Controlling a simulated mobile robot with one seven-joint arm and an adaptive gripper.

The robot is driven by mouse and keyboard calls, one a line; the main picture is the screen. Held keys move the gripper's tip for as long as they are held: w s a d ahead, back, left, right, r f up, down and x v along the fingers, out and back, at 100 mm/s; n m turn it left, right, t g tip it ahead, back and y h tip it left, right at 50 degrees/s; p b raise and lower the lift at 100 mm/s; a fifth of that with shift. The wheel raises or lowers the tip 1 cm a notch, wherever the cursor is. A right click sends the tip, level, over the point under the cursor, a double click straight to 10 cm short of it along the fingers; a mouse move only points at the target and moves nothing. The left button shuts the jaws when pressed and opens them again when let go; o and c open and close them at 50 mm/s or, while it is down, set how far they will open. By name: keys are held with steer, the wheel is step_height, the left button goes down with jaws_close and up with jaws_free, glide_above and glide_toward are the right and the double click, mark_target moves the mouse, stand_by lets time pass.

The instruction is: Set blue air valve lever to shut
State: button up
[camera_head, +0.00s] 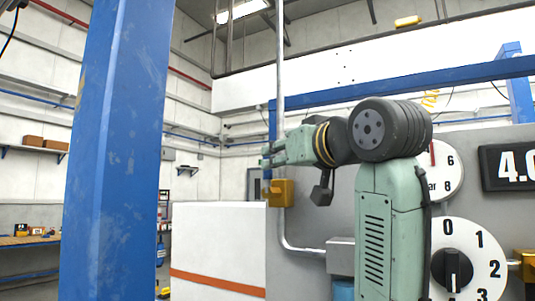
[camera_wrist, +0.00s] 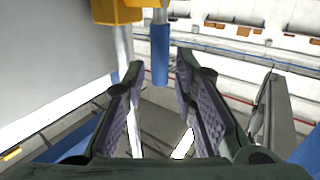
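The blue valve lever (camera_wrist: 160,55) shows in the wrist view, pointing away from the yellow valve body (camera_wrist: 117,11). In the head view the yellow valve body (camera_head: 281,193) sits on a thin vertical grey pipe; the lever there is mostly hidden by my gripper. My gripper (camera_head: 269,155) is beside the pipe, just above the valve body. In the wrist view my gripper (camera_wrist: 158,70) is open, with the lever between or just beyond its fingertips. Gaps show on both sides of the lever, and I cannot tell any contact.
A grey panel at the right carries a pressure gauge (camera_head: 437,170), a numbered dial with a black knob (camera_head: 452,270) and a black display (camera_head: 508,165). A large blue post (camera_head: 115,150) stands at the left.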

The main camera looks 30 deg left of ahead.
steer(key=p+x, duration=0.1)
steer(key=x, duration=0.4)
steer(key=shift+w+a, duration=0.1)
steer(key=shift+c, duration=0.5)
jaws_close()
